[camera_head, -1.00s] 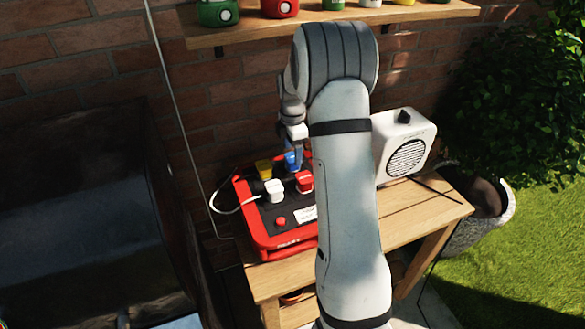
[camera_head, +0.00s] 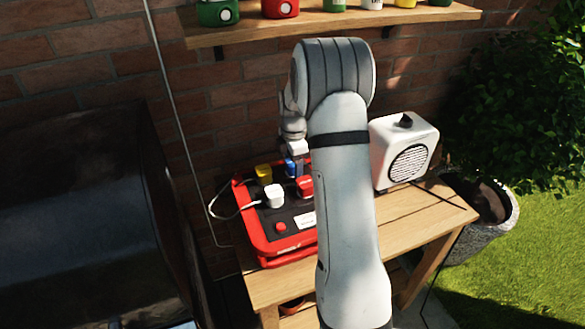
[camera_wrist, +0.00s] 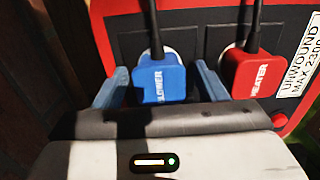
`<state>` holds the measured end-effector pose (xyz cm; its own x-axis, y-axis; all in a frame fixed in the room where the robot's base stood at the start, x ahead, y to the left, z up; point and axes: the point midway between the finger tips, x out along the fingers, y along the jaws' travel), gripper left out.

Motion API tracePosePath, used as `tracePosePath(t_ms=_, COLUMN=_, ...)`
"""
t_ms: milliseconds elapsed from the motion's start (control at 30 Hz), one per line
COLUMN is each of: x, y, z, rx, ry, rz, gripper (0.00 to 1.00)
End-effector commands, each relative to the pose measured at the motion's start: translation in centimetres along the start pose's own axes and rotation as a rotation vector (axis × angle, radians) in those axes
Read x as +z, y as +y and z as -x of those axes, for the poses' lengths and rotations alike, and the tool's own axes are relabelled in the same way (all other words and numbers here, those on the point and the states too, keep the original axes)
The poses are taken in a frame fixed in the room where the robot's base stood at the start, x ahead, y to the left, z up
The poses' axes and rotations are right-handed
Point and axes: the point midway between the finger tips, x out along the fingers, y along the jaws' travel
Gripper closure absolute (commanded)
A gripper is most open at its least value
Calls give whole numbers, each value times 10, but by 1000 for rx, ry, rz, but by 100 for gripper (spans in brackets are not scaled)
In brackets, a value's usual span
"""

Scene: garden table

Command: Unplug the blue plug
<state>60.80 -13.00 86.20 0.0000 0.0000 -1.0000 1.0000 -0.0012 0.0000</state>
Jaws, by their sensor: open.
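The blue plug (camera_wrist: 160,79), with white lettering ending in "OWER", sits in a socket of the red and black power box, its cord running up in the wrist view. In the head view the blue plug (camera_head: 291,166) is partly hidden behind my gripper (camera_head: 297,160). My gripper (camera_wrist: 158,88) is open, with one blue-grey finger on each side of the blue plug. Whether the fingers touch it cannot be told. The red plug (camera_wrist: 251,73), marked HEATER, sits just right of the right finger. The power box (camera_head: 262,240) rests on the wooden table.
A yellow plug (camera_head: 263,173) and a white plug (camera_head: 274,195) with a white cord sit in the same box. A white speaker-like box (camera_head: 403,150) stands right of my arm. A shelf (camera_head: 330,27) with jars runs above. The wooden table (camera_head: 420,222) is clear at front right.

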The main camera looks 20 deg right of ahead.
Motion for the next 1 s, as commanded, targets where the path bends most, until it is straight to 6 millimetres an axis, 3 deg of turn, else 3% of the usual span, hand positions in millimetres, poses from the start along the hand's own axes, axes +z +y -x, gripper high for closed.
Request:
tracePosePath(t_ms=533, x=1, y=0, z=0, rx=0, ry=0, rz=-1, gripper=35)
tracePosePath(t_ms=1000, x=1, y=0, z=0, rx=0, ry=0, rz=-2, gripper=73)
